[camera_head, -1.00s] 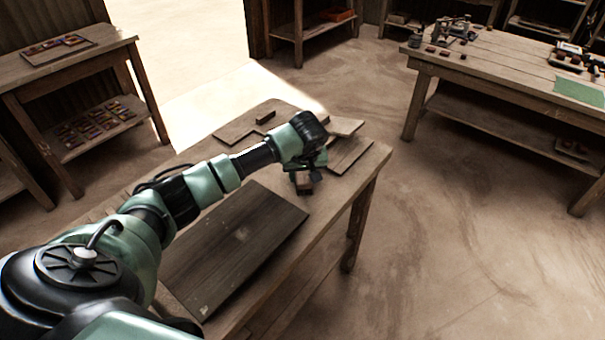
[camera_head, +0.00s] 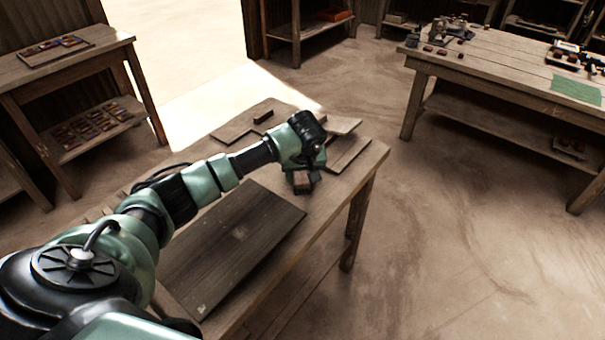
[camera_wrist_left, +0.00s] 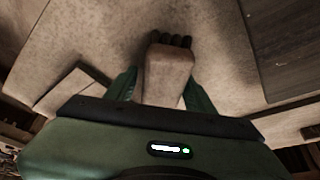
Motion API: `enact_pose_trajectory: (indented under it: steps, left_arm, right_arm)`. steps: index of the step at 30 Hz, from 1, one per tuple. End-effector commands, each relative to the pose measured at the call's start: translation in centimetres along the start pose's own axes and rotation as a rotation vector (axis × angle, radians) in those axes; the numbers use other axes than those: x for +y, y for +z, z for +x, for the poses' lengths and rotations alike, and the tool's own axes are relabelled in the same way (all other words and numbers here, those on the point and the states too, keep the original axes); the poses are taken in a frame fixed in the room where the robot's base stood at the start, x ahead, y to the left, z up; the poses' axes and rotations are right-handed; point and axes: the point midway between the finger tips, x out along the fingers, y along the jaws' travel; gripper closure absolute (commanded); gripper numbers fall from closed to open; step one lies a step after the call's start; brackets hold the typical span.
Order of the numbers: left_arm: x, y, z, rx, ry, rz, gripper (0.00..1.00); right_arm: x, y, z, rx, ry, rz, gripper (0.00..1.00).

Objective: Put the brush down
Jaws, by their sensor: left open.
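The brush (camera_head: 303,182) is a small brown block at the near right part of the workbench (camera_head: 325,205). In the left wrist view, its pale wooden body (camera_wrist_left: 167,75) shows large, with dark bristles at its far end. My left gripper (camera_head: 300,186) is low over the bench at the brush. In the wrist view, the open fingers (camera_wrist_left: 160,92) stand on either side of the brush body. Whether they touch it I cannot tell. The brush seems to lie on the bench top, but its underside is hidden. My right gripper is not in view.
A large dark board (camera_head: 235,240) lies on the bench in front of the gripper. Thinner boards (camera_head: 347,153) and a small dark block (camera_head: 263,116) lie behind it. Another table (camera_head: 480,65) with tools stands at the right, and a side table (camera_head: 60,65) at the left.

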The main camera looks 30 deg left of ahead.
Motion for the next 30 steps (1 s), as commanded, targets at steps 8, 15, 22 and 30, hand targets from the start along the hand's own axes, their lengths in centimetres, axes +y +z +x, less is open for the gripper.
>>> enact_pose_trajectory:
  steps: [8, 15, 22, 30]
  left_arm:
    - [-0.5, -0.1, -2.6, -0.003, -0.012, 0.001, 0.37]
    - [-0.2, -0.1, -8.1, 0.0, -0.006, 0.002, 0.37]
    - [-0.1, -0.2, -11.6, -0.002, -0.006, -0.001, 0.37]
    - [-0.1, -0.1, -12.4, -0.004, -0.006, 0.0, 0.37]
  right_arm:
    - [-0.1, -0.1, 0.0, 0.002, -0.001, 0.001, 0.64]
    - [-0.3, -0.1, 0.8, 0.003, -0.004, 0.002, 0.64]
    - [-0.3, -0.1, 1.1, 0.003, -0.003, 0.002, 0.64]
    - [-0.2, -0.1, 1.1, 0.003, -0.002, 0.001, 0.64]
